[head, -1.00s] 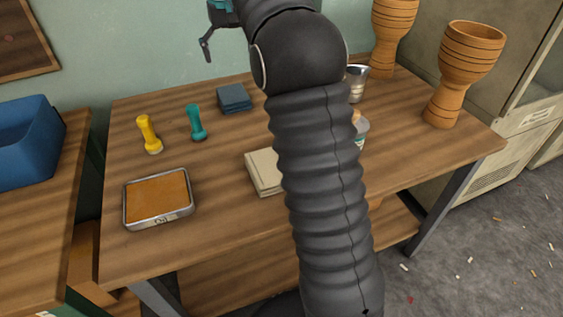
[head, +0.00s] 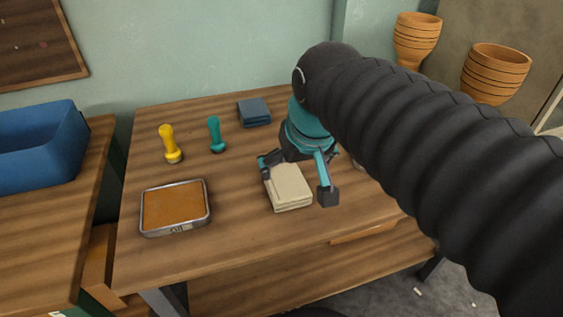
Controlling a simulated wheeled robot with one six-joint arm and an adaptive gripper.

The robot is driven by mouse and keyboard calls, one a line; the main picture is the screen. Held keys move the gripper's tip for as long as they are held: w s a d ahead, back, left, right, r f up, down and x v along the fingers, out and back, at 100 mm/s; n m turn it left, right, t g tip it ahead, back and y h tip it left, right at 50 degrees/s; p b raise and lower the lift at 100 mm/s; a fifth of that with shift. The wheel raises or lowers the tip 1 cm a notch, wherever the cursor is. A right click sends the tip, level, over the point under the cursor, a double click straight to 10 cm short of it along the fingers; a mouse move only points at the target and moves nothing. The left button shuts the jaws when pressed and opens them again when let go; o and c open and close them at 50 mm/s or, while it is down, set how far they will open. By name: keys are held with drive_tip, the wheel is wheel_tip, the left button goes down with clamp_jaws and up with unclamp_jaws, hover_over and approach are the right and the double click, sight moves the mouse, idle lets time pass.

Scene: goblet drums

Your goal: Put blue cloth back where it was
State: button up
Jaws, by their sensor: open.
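The blue cloth (head: 254,112) lies folded in a dark blue stack at the back of the wooden table (head: 240,240), near the wall. My gripper (head: 297,188) is open and points down over a folded cream cloth (head: 289,190) near the middle of the table. One finger is at the cream cloth's left side and the other beyond its right side. Whether either finger touches the cloth I cannot tell. The blue cloth is behind and to the left of my gripper, apart from it.
A yellow handled tool (head: 170,144) and a teal one (head: 216,134) stand left of the blue cloth. A metal tin with an orange-brown top (head: 174,206) lies at front left. A blue bin (head: 40,147) is on the left table. Wooden goblet drums (head: 495,74) stand at back right.

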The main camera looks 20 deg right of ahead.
drive_tip(key=shift+t, duration=0.4)
drive_tip(key=s+f, duration=0.5)
drive_tip(key=shift+s+d+f, duration=0.1)
drive_tip(key=shift+s+f, duration=0.1)
drive_tip(key=shift+s, duration=0.1)
idle(0.5)
